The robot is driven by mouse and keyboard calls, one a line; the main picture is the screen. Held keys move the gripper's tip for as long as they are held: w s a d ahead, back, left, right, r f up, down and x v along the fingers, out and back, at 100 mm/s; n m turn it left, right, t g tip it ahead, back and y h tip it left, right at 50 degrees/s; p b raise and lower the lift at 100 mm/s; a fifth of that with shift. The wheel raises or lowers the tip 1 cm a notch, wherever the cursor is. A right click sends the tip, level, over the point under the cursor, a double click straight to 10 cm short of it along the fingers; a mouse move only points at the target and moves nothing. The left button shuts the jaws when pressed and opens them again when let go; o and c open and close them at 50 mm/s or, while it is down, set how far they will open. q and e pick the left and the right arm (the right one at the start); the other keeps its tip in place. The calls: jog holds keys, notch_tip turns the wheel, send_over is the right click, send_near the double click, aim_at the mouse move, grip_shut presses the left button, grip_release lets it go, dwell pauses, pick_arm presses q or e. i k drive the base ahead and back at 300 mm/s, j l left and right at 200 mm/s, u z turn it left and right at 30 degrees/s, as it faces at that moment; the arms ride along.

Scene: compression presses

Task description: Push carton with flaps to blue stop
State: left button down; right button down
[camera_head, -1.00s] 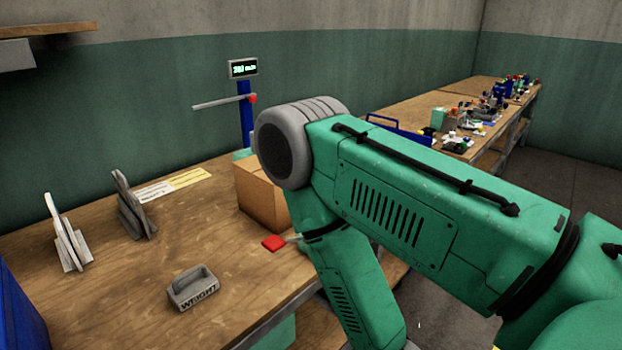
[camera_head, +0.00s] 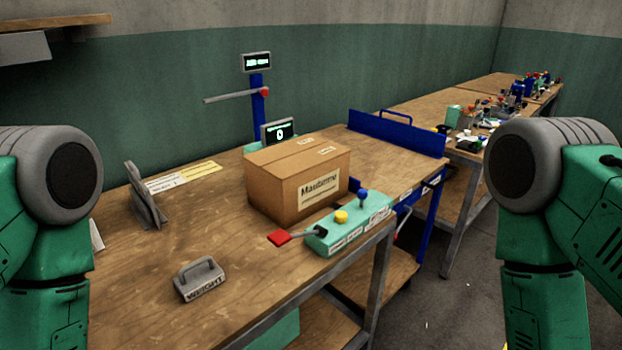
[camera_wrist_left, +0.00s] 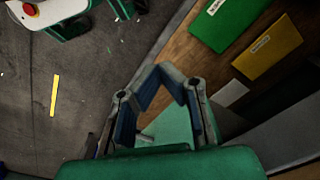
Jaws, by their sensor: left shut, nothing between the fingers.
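The carton (camera_head: 298,178) is a brown box with a label on its front. It stands upright on the wooden bench, its top looking closed with a seam across it. The blue stop (camera_head: 397,132) is an upright blue plate at the bench's right end, with a clear gap between it and the carton. My left gripper (camera_wrist_left: 163,73) shows in the left wrist view, shut and empty, above the floor and a wooden edge. Neither gripper shows in the head view, only arm links at both sides. The carton is not visible in the left wrist view.
A green control box (camera_head: 348,226) with a red-tipped lever (camera_head: 279,238) sits before the carton. A grey weight (camera_head: 199,280) and metal bracket (camera_head: 146,198) are to the left. A blue post with a bar (camera_head: 258,105) stands behind. Green (camera_wrist_left: 229,22) and yellow (camera_wrist_left: 267,47) cards lie on wood.

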aim_at(288, 202)
jog(key=i+l+u, duration=0.1)
jog(key=l, duration=0.2)
jog(key=i+l+u, duration=0.15)
jog(key=l, duration=0.2)
jog(key=i+l+u, duration=0.1)
jog(key=l, duration=0.25)
jog(key=i+l+u, duration=0.1)
jog(key=l, duration=0.25)
jog(key=i, duration=0.1)
